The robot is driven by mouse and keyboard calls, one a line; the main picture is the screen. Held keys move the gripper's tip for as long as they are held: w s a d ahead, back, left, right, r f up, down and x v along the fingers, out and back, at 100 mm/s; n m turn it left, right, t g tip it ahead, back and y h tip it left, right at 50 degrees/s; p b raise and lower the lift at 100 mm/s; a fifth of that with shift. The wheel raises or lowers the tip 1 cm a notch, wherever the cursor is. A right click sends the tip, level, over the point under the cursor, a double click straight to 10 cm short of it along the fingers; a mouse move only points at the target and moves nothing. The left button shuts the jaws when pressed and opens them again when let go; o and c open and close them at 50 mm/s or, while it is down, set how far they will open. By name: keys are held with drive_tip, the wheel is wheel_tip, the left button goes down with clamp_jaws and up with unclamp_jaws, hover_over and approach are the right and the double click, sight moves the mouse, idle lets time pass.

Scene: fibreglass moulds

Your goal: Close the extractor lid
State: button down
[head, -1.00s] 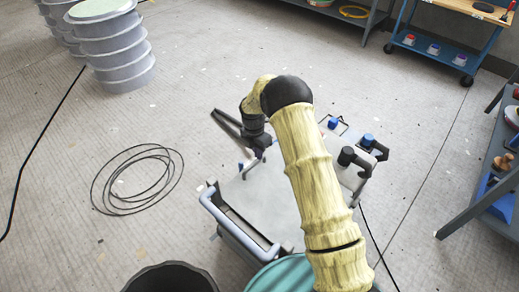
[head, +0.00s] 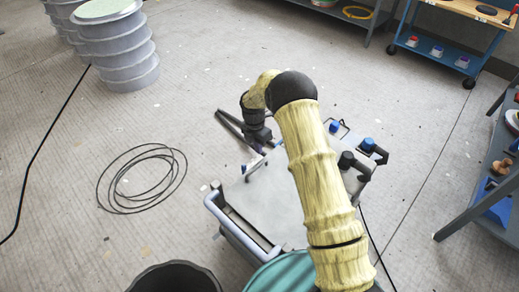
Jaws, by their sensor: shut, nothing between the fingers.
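The extractor (head: 262,243) is a grey box-like unit on the floor at the lower centre, with a rounded blue-grey tube handle at its near left. Its lid (head: 258,200) appears to be the pale flat panel on top. A dark gap shows between panel and handle. I cannot tell if the panel lies fully flat. Blue caps and dark fittings sit at its right side. My gripper (head: 253,157) is shut and empty at the far left edge of the extractor, below the dark wrist. My yellow-sleeved arm covers part of the unit. I cannot tell whether the fingertips touch the panel.
A loose black cable coil (head: 143,180) lies on the floor at left. A dark bin (head: 175,279) and a teal round thing (head: 288,273) stand close in front. A ribbed grey cylinder (head: 117,50) stands far left. A workbench (head: 478,212) is at right.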

wheel_tip(320, 180, up, 9)
drive_tip(key=w+a+p, duration=0.1)
drive_tip(key=shift+w+a, duration=0.15)
drive_tip(key=shift+a, duration=0.05)
drive_tip(key=shift+r, duration=0.1)
drive_tip(key=s+d+r+m+t, duration=0.1)
drive_tip(key=s+d+r+m, duration=0.35)
drive_tip(key=s+m, duration=0.5)
drive_tip(key=s+d+r+m+t+y, duration=0.1)
drive_tip(key=s+d+r+m, duration=0.4)
drive_tip(key=s+m, duration=0.4)
drive_tip(key=s+d+r+m+t, duration=0.1)
drive_tip(key=s+d+r+m, duration=0.2)
drive_tip(key=s+d+m, duration=0.45)
drive_tip(key=s+r+p, duration=0.1)
drive_tip(key=r+p, duration=1)
drive_tip(key=s+a+r+m+p, duration=0.1)
drive_tip(key=s+r+p, duration=0.1)
drive_tip(key=r+p, duration=1)
drive_tip(key=shift+s+a+r, duration=0.15)
drive_tip(key=shift+a, duration=0.15)
